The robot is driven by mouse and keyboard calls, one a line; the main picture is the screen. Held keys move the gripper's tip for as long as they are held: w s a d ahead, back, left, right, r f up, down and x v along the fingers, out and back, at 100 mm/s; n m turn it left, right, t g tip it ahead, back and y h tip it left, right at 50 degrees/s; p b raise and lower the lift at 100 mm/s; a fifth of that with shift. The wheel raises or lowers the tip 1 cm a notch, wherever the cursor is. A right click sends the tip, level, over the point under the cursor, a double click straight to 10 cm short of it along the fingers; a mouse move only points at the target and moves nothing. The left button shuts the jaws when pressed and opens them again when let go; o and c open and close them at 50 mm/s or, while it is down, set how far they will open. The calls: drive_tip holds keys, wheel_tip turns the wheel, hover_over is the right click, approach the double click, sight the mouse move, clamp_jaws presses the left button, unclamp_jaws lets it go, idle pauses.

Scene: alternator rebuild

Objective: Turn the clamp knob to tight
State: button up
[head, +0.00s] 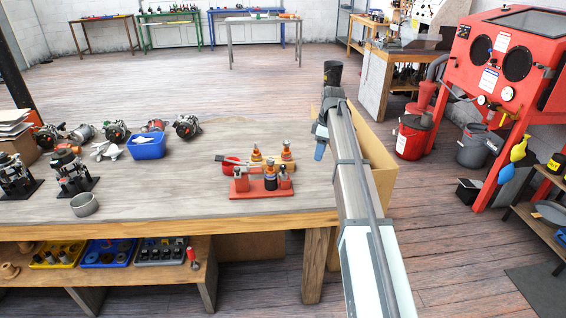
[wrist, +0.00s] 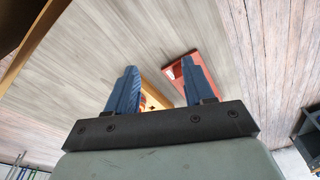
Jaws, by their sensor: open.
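A red fixture (head: 262,192) stands on the wooden bench, with brass-topped posts and a black and blue part at its middle. A red part of the fixture (wrist: 207,72) and a yellowish part (wrist: 155,98) show beyond the fingers, partly hidden.
A blue bin (head: 147,147), a metal cup (head: 84,204) and several alternators (head: 187,126) are on the bench's left. The bench top (head: 170,198) is clear left of the fixture. A tan box (head: 380,160) is behind my arm at the right edge.

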sight(283, 165)
drive_tip(key=a+r+n+h, duration=0.1)
drive_tip(key=a+r+n, duration=0.1)
drive_tip(key=a+r, duration=0.4)
drive_tip(key=a+r+n, duration=0.3)
drive_tip(key=a, duration=0.4)
drive_tip(key=f, duration=1.3)
drive_tip(key=shift+w+a+f, duration=0.25)
drive_tip(key=shift+a+f, duration=0.05)
drive_tip(key=shift+f, duration=0.05)
clamp_jaws()
